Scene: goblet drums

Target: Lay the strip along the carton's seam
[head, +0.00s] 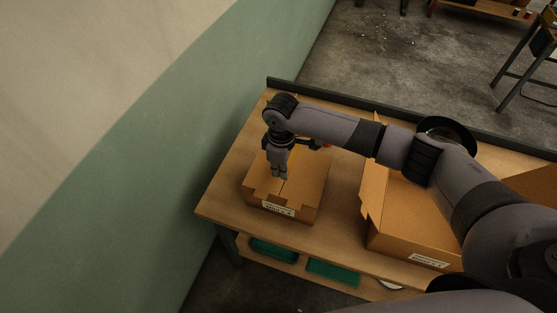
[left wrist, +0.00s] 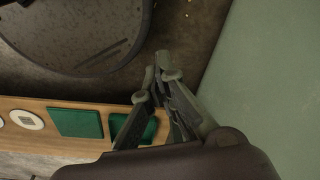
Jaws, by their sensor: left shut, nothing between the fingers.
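A closed brown carton (head: 312,188) with a white label stands on the left part of the workbench. A dark seam line shows on its top. My right gripper (head: 280,176) points down with its fingertips at the carton's top, over the seam. The fingers are close together, but whether they are shut or hold the strip is too small to tell. I cannot make out the strip on the carton. My left gripper (left wrist: 165,72) shows in the left wrist view, shut and empty, apart from the carton and off the bench's front side.
An open carton (head: 400,222) stands to the right on the workbench (head: 225,200), partly behind my right arm. Green trays (head: 333,272) lie on the lower shelf, also in the left wrist view (left wrist: 77,123). A green wall (head: 150,180) runs close on the left.

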